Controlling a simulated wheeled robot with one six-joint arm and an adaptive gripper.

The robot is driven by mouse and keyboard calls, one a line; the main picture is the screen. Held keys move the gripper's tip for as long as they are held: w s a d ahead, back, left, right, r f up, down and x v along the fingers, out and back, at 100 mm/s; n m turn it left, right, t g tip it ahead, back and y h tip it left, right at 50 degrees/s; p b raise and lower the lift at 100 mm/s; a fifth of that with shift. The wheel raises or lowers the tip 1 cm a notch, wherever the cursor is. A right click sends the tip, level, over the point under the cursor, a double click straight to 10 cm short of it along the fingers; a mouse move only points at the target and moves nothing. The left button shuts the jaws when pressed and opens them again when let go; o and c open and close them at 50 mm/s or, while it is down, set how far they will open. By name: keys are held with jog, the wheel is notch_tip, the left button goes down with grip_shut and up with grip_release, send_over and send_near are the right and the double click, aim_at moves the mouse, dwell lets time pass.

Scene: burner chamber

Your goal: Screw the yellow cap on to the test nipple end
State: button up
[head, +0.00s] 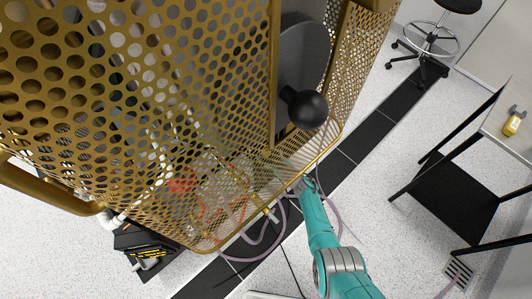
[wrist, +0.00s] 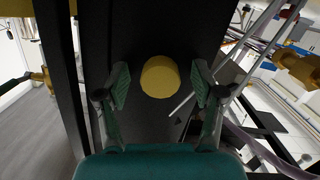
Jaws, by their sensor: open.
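A round yellow cap (wrist: 159,77) shows end-on in the wrist view, against a dark panel. My gripper (wrist: 160,85) is open, with one finger on each side of the cap and a visible gap to both. Whether the cap sits on a fitting is hidden behind its face. In the head view my teal arm reaches up to the lower edge of the perforated cage, and the gripper end is mostly hidden there. I cannot tell which fitting is the test nipple.
The brass perforated cage (head: 110,130) fills the head view's upper left. Brass fittings stand at the wrist view's right (wrist: 300,67) and left (wrist: 40,76). Hoses (head: 270,232) hang under the cage.

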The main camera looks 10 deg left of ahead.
jog(key=n+t, duration=0.1)
jog(key=n, duration=0.5)
jog(key=shift+h, duration=0.4)
jog(key=shift+n+t, duration=0.3)
jog(key=shift+n, duration=0.8)
jog(key=shift+n, duration=0.8)
jog(key=n, duration=0.2)
jog(key=shift+n+t, duration=0.4)
